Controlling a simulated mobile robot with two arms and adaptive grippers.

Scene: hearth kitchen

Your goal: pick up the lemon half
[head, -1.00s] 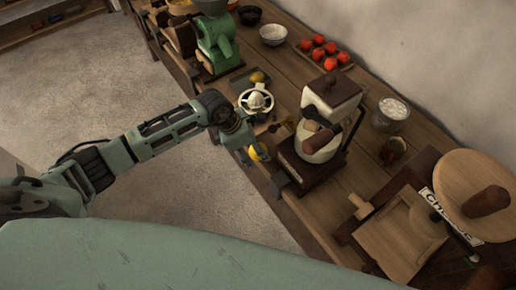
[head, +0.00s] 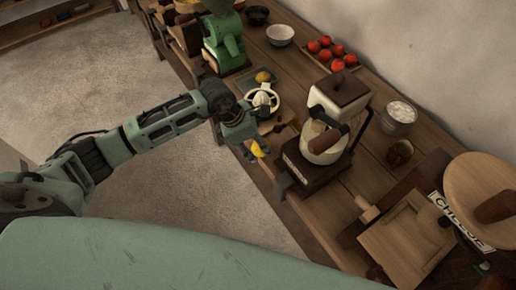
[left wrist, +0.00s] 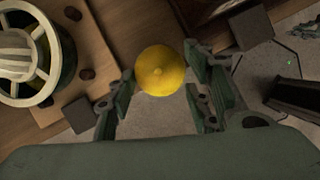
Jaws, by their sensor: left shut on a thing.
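The lemon half (left wrist: 161,72) is a yellow dome between the two fingers of my left gripper (left wrist: 160,88) in the left wrist view. My left gripper is shut on it. In the head view the lemon half (head: 259,149) shows as a yellow spot at the tip of my left gripper (head: 252,150), by the counter's front edge. Its cut face is hidden. The gap below it cannot be judged clearly. My right gripper is not in view.
A white juicer (head: 262,99) stands just behind my left gripper, with another lemon piece (head: 263,76) beyond it. A coffee grinder (head: 325,130) stands close on the right. A green grinder (head: 225,45) is farther back. Tomatoes (head: 337,64) lie on a tray near the wall.

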